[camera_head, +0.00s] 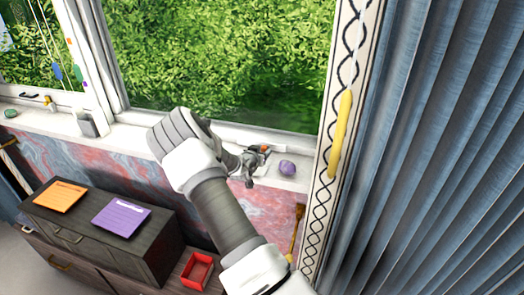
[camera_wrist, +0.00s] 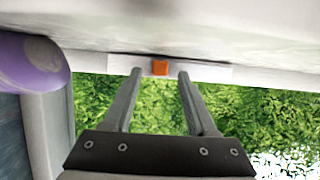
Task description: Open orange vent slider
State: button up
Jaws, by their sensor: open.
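The orange vent slider (camera_wrist: 160,68) is a small orange block on a pale strip (camera_wrist: 205,72) along the window frame. In the wrist view it lies between and just beyond my two fingertips. My gripper (camera_wrist: 156,76) is open, with one finger on each side of the slider's line and nothing held. In the head view my gripper (camera_head: 256,166) is at the window sill, and a bit of the orange slider (camera_head: 265,149) shows by the fingertips. Whether the fingers touch the strip cannot be told.
A purple stone-like object (camera_head: 287,168) sits on the sill right of my gripper, and in the wrist view (camera_wrist: 30,62) it is at left. A patterned border with a yellow bar (camera_head: 340,134) and blue curtain (camera_head: 430,150) stand right. A dark cabinet (camera_head: 150,238) stands below.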

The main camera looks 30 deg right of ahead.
jog(key=shift+x, duration=0.85)
grip_shut()
dwell(0.9)
